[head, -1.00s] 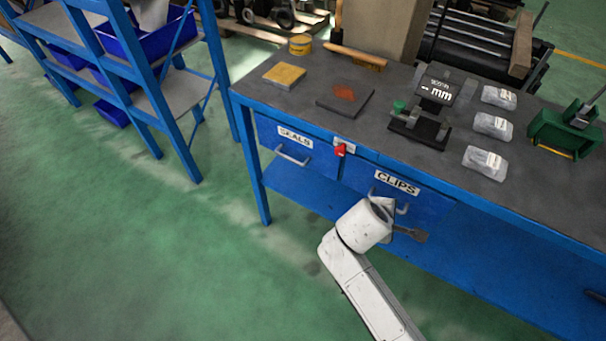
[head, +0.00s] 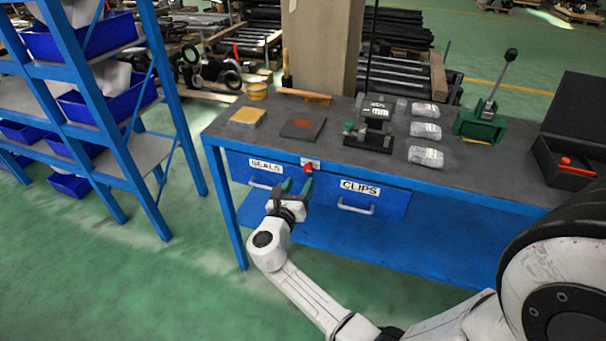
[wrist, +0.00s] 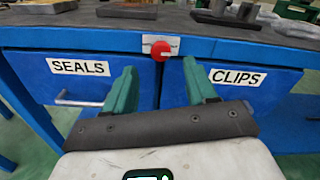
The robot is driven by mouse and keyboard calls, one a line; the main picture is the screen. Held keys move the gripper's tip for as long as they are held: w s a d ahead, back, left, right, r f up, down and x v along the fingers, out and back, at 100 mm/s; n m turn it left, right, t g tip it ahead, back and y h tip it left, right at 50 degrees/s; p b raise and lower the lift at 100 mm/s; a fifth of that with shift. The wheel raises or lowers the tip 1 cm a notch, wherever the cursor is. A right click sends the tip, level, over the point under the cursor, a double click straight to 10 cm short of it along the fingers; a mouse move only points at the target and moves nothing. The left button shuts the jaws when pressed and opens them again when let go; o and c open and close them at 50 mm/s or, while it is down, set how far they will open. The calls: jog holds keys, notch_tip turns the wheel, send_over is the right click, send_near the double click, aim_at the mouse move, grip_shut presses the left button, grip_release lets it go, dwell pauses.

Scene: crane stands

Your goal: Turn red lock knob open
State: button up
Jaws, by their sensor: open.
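The red lock knob (head: 308,168) sits on a pale plate on the bench's front rail, between the SEALS drawer (head: 240,167) and the CLIPS drawer (head: 385,200). In the wrist view the knob (wrist: 160,51) shows just beyond and above the gap between my fingertips, with a pale mark on its face. My gripper (head: 298,187) is open, its two green fingers pointing at the bench front just below the knob. In the wrist view my gripper (wrist: 160,82) has nothing between its fingers. Both drawers look shut.
A blue shelf rack stands left. The floor before the bench is clear.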

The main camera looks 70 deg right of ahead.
aim_at(307, 170)
jog(key=d, duration=0.6)
jog(key=shift+w, duration=0.2)
grip_shut()
